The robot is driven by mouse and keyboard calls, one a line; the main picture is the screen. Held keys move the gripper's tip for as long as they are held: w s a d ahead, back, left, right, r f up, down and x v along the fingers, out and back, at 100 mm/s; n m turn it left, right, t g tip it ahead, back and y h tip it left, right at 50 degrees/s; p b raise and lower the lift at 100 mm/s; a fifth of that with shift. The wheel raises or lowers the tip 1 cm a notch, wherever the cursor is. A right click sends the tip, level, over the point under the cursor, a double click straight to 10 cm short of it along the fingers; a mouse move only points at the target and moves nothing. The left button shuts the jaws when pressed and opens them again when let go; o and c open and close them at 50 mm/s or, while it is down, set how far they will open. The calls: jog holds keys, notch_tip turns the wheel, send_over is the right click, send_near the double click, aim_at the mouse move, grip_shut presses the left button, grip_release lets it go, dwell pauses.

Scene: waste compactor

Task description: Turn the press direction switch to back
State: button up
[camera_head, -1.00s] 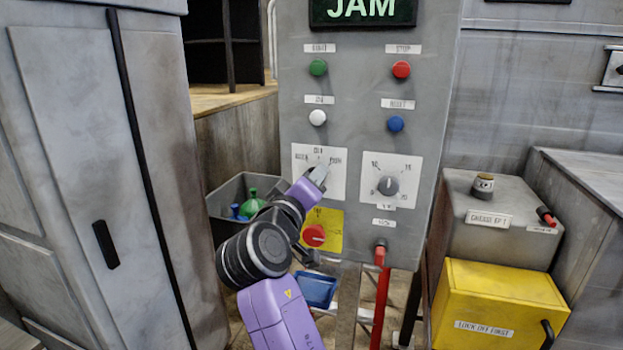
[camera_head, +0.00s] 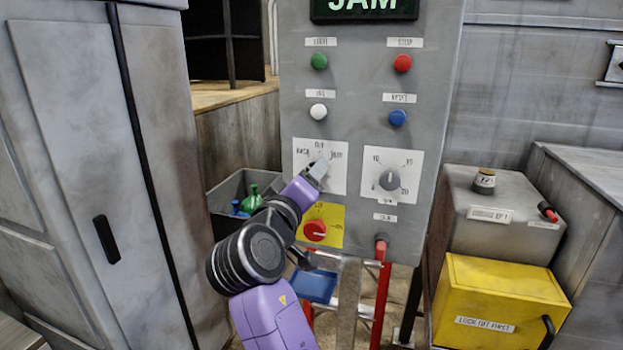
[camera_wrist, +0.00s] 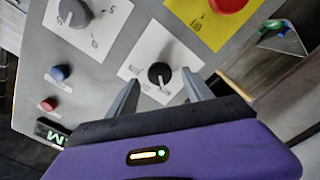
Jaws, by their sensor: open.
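The press direction switch (camera_wrist: 160,73) is a round black knob with a pale pointer on a white plate (camera_wrist: 142,50). In the wrist view its pointer aims downward, toward a label too blurred to read. In the head view this plate (camera_head: 304,180) is at the panel's middle left, with BACK at its upper left, and my gripper hides the knob. My gripper (camera_head: 318,168) is at the plate. In the wrist view my gripper (camera_wrist: 160,78) is open, one finger on each side of the knob. I cannot tell whether either finger touches it.
A second dial (camera_head: 390,180) is just right of the switch. A red knob on a yellow plate (camera_head: 328,239) is close below. Green (camera_head: 319,61), red (camera_head: 402,63), white (camera_head: 318,111) and blue (camera_head: 397,118) buttons are above. A yellow box (camera_head: 500,300) stands at right.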

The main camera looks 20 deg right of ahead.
jog(key=b+v, duration=0.1)
jog(key=v, duration=0.4)
jog(key=shift+s+a, duration=0.25)
jog(key=shift+s, duration=0.1)
